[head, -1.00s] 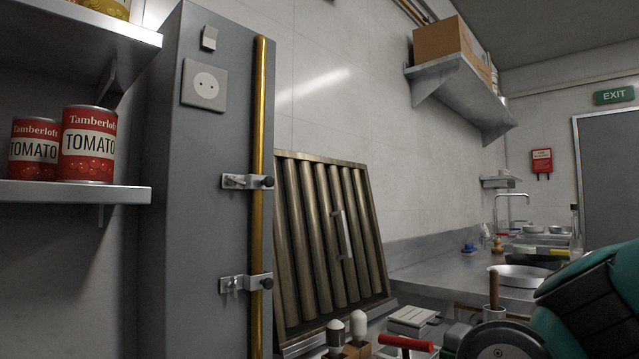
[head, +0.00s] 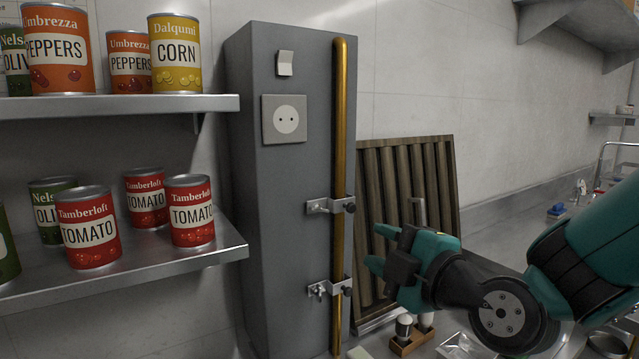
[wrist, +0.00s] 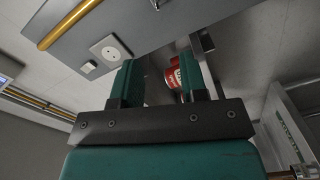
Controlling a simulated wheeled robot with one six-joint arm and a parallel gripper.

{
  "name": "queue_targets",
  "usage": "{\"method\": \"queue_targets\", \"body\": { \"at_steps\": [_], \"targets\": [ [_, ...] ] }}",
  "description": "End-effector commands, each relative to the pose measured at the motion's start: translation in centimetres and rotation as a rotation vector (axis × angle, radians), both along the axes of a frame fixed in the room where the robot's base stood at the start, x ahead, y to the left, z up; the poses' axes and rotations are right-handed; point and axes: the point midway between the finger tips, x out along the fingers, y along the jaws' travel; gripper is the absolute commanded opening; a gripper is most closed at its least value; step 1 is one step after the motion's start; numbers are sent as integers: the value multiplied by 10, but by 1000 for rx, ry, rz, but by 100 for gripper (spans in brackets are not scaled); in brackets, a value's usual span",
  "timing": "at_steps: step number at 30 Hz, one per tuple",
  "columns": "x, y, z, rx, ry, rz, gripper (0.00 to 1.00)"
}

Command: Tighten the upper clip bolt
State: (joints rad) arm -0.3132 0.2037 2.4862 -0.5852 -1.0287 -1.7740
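The upper clip (head: 328,206) is a silver bracket around the brass pipe (head: 340,120) on the grey column. Its dark-headed bolt (head: 350,208) sticks out on the pipe's right side. The lower clip (head: 327,288) has a similar dark bolt (head: 347,291) and small hardware at its left end. My gripper (head: 375,247) is open and empty. In the head view it appears right of the pipe, between the two clips in height, pointing left. In the wrist view its two teal fingers (wrist: 159,75) are apart with nothing between them. Neither clip is clear in the wrist view.
The column (head: 275,200) carries a socket (head: 284,119) and a switch (head: 285,63). Shelves with cans, such as the corn can (head: 175,55), stand at left. A ribbed panel (head: 440,170) leans behind my gripper.

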Motion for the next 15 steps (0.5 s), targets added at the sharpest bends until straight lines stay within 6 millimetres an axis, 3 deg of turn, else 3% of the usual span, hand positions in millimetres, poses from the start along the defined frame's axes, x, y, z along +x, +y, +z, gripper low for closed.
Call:
{"method": "queue_targets", "body": {
  "at_steps": [8,15],
  "targets": [
    [25,16,7,-9,-19,-6,40],
    [66,44,10,-10,-19,-6,40]
  ]
}}
